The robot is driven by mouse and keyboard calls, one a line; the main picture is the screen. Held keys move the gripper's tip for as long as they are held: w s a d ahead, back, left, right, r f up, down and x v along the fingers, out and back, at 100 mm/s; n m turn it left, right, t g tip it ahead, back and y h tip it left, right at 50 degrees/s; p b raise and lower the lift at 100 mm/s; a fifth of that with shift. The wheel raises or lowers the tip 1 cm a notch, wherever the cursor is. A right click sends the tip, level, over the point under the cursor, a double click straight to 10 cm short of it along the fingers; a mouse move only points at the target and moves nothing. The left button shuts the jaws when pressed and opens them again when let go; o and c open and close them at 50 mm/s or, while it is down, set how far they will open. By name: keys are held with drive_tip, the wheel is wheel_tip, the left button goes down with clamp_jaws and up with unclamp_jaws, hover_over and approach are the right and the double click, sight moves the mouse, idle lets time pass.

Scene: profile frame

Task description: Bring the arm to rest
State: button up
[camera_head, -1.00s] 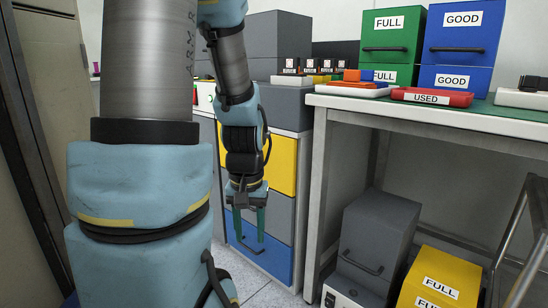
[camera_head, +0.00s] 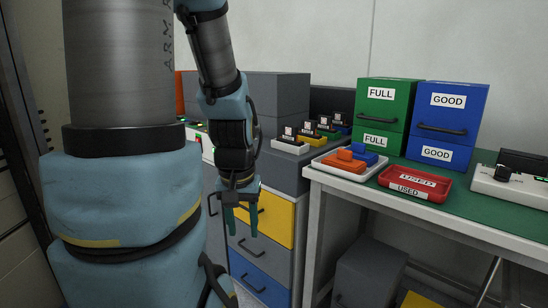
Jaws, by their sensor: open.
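My gripper (camera_head: 241,218) hangs at the end of my blue and grey arm, fingers pointing down. Its two green fingers are apart with nothing between them. It is in front of a drawer cabinet with a yellow drawer (camera_head: 275,215), a grey drawer (camera_head: 262,251) and a blue drawer (camera_head: 258,281). My upper arm fills the left of the view and hides part of the room behind it.
A green-topped workbench (camera_head: 455,205) stands at right. On it are a white tray (camera_head: 333,176) with orange and blue pieces, a red USED tray (camera_head: 414,194), green boxes (camera_head: 383,105) and blue boxes (camera_head: 448,112). Grey boxes stand behind my forearm. A dark box (camera_head: 367,272) sits under the bench.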

wheel_tip(320, 180, up, 17)
drive_tip(key=p, duration=1.4)
drive_tip(key=shift+f, duration=0.1)
drive_tip(key=shift+c, duration=0.2)
idle(0.3)
